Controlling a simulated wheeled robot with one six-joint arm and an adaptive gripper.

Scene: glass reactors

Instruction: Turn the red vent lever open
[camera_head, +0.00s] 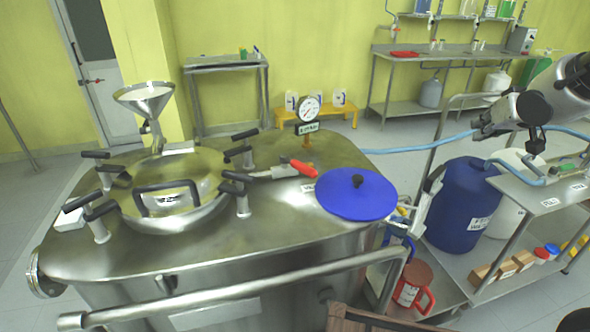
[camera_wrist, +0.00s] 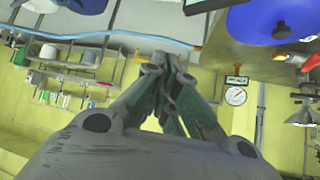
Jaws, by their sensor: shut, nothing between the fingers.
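The red vent lever (camera_head: 303,167) sits at the end of a short metal valve pipe (camera_head: 272,173) on top of the steel reactor (camera_head: 270,225). Its handle slants from upper left to lower right, beside a blue round lid (camera_head: 357,194). My gripper (camera_head: 480,130) is at the upper right, well apart from the lever, above the cart side. In the wrist view, which looks upside down, my gripper (camera_wrist: 168,72) has its fingers together with nothing between them. The red lever (camera_wrist: 281,59) shows there at the right, near the blue lid (camera_wrist: 268,20).
A pressure gauge (camera_head: 308,109) stands upright behind the lever. A funnel (camera_head: 146,100) and a clamped hatch (camera_head: 170,195) are at the left. A steel rail (camera_head: 240,290) runs along the reactor's front. A blue drum (camera_head: 462,205) and hose (camera_head: 420,145) are at the right.

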